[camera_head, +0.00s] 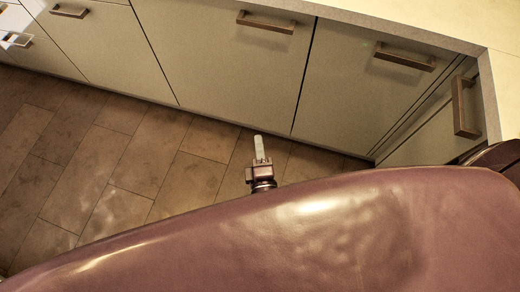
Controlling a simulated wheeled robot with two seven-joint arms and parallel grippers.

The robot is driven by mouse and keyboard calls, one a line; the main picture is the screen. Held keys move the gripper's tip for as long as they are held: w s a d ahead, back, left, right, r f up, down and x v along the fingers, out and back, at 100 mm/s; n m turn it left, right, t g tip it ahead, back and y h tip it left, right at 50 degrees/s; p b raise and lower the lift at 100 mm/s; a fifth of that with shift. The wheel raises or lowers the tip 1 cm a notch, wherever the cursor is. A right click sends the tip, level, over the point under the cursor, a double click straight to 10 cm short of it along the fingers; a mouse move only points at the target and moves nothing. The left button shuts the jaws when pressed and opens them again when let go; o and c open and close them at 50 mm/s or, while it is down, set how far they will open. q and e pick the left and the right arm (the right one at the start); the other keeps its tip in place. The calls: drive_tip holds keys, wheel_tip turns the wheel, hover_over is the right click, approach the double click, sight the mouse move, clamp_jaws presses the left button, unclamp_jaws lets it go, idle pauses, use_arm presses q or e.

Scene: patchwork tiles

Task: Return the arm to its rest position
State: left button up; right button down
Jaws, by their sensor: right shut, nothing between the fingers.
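My right gripper (259,147) shows near the middle of the head view, low over the tiled floor and in front of the cabinet fronts. Its pale fingers are together and point away from me, with nothing between them. Most of the arm behind it is hidden by a large maroon surface that fills the bottom of the view. My left gripper and left arm are not seen.
A row of beige cabinets (225,60) with bar handles (266,22) runs across the top, and all their doors look shut. A pale countertop (507,75) is at the upper right. Bare brown floor tiles (90,160) lie to the left.

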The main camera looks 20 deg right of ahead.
drive_tip(key=shift+s+a, duration=0.2)
drive_tip(key=shift+s, duration=0.65)
